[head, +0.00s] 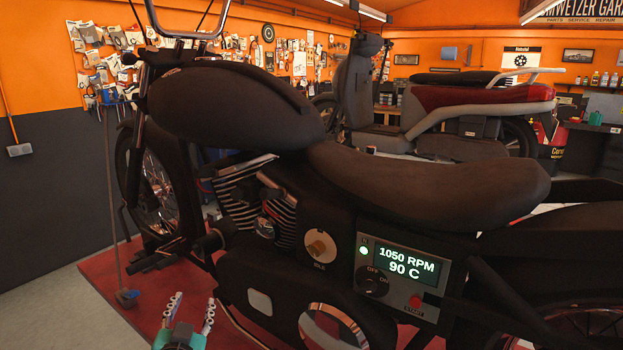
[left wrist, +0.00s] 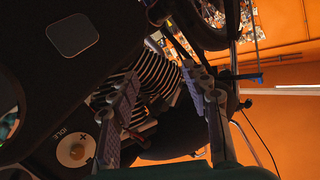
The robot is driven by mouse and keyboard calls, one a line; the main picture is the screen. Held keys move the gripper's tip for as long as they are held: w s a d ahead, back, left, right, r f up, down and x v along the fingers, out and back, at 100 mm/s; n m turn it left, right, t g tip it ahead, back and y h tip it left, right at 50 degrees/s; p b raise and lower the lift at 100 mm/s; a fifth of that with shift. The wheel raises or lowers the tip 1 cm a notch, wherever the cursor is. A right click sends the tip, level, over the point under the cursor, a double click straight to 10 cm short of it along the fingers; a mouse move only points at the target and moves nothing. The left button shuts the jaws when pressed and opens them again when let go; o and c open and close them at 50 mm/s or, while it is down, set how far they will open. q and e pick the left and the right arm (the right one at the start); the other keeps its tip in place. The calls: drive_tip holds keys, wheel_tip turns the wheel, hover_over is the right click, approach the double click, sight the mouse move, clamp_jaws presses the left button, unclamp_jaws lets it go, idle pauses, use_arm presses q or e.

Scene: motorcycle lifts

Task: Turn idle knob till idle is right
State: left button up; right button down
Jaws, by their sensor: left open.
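The idle knob (head: 320,246) is a tan knob on a pale round plate marked IDLE, on the dark motorcycle's side. It also shows in the left wrist view (left wrist: 77,152), at the lower left beside a plus mark. The display (head: 408,263) to its right reads 1050 RPM and 90 C, with a green light lit. My left gripper (head: 191,309) is open and empty, low and left of the knob and apart from it. In the left wrist view its two fingers (left wrist: 160,80) stand apart, and the knob lies outside them, to the left. My right gripper is not in view.
Below the display are an OFF/ON switch (head: 372,281) and a red START button (head: 415,302). The finned engine (head: 245,200) and a footpeg (head: 150,263) project left of the knob. A red lift (head: 105,275) lies under the motorcycle. Grey floor at the lower left is clear.

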use_arm(q)
drive_tip(key=s+d+f+g+h+b, duration=0.1)
drive_tip(key=s+d+f+g, duration=0.2)
drive_tip(key=s+f, duration=0.5)
drive_tip(key=s+d+f+n+g+h, duration=0.1)
drive_tip(key=s+d+f+g, duration=0.3)
drive_tip(key=s+f, duration=0.5)
drive_tip(key=shift+f+n+g+h+b, duration=0.35)
drive_tip(key=shift+f+g, duration=0.4)
drive_tip(key=shift+g, duration=0.35)
drive_tip(key=shift+o, duration=0.3)
idle(3.2)
